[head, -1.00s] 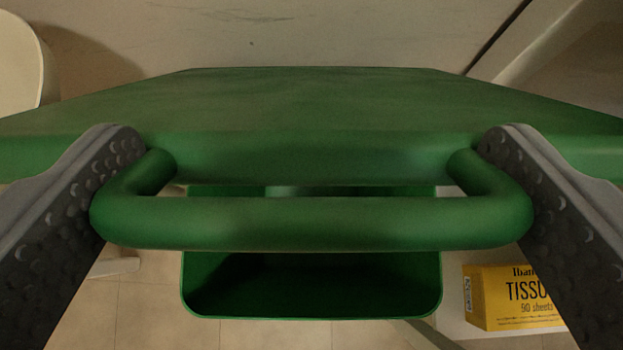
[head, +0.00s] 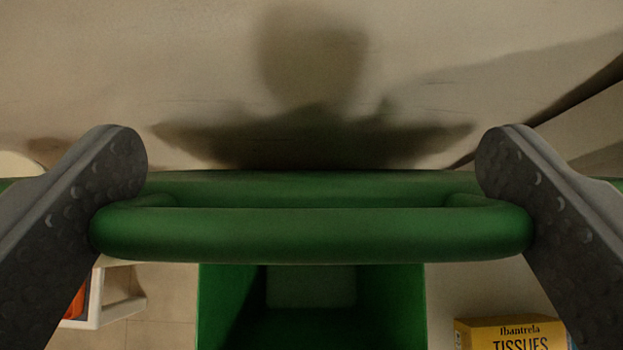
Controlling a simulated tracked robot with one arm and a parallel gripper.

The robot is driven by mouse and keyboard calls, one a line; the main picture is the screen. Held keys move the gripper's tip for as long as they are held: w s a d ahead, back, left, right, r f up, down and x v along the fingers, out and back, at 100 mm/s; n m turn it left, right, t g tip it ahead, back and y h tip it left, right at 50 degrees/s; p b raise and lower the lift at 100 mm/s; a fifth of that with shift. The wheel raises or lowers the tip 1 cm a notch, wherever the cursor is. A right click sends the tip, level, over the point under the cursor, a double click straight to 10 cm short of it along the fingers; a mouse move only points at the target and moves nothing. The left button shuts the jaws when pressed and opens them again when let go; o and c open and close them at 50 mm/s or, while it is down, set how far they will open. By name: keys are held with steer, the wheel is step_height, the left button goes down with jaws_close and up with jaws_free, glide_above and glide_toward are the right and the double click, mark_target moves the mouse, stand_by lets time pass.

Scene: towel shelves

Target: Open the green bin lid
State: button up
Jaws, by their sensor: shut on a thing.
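The green lid (head: 310,182) shows nearly edge-on across the middle of the head view, raised over the green bin (head: 412,305). The bin's open inside shows below the lid, dark in the middle. The lid's green bar handle (head: 312,236) runs across the view in front of the lid. My gripper (head: 312,225) is shut on this handle, with one grey finger pressed on each end of it. The lid's top face and far edge are mostly hidden.
A yellow tissue box (head: 511,335) stands at the lower right on a pale surface. A white shelf or stand (head: 120,295) with something orange (head: 76,303) is at the lower left. A pale wall (head: 150,70) with a dark shadow rises behind the lid.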

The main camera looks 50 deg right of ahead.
steer(key=shift+w+a+r, duration=0.1)
steer(key=shift+w+a, duration=0.05)
steer(key=shift+w, duration=0.1)
steer(key=o, duration=1.1)
steer(key=shift+s, duration=0.1)
steer(key=shift+s+a+r+b, duration=0.3)
steer(key=shift+s+r, duration=0.05)
steer(key=shift+s, duration=0.15)
steer(key=shift+b+v, duration=1.05)
steer(key=shift+v, duration=5.1)
steer(key=shift+w, duration=0.15)
